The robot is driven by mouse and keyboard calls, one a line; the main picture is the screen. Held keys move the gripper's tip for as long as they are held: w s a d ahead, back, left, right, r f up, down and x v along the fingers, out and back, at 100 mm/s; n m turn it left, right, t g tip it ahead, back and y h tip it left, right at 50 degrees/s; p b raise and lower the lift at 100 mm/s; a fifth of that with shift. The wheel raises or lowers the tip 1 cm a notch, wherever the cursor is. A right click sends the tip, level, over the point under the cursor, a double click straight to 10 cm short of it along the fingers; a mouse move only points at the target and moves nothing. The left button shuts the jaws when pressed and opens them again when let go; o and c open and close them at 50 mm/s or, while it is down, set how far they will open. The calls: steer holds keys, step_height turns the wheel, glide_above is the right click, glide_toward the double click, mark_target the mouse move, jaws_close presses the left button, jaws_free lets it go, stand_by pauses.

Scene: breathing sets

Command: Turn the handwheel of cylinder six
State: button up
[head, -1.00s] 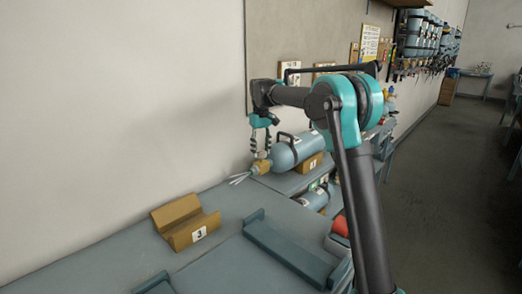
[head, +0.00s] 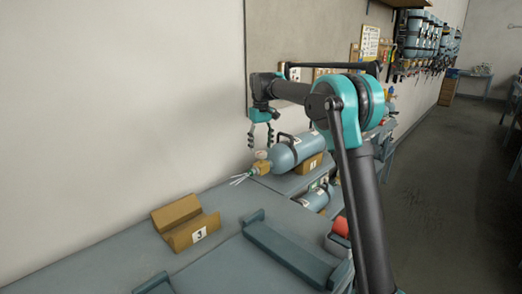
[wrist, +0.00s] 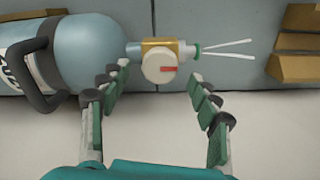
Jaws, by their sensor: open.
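A blue-grey cylinder (head: 292,152) with a black carry handle lies on its side at the back of the bench; its label is too small to read. It also shows in the wrist view (wrist: 92,50). Its brass valve (head: 261,167) points left in the head view. In the wrist view the valve carries a round pale disc (wrist: 159,68) with a red mark and a green-ringed outlet (wrist: 197,52) with white prongs.
A cardboard cradle (head: 309,165) is at the cylinder. Another cylinder (head: 315,199) lies lower right. The wall (head: 120,100) runs close behind the bench.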

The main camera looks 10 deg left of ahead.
mark_target(261, 152)
step_height(261, 152, up, 10)
steer(key=shift+f, duration=0.2)
stand_by(0.3)
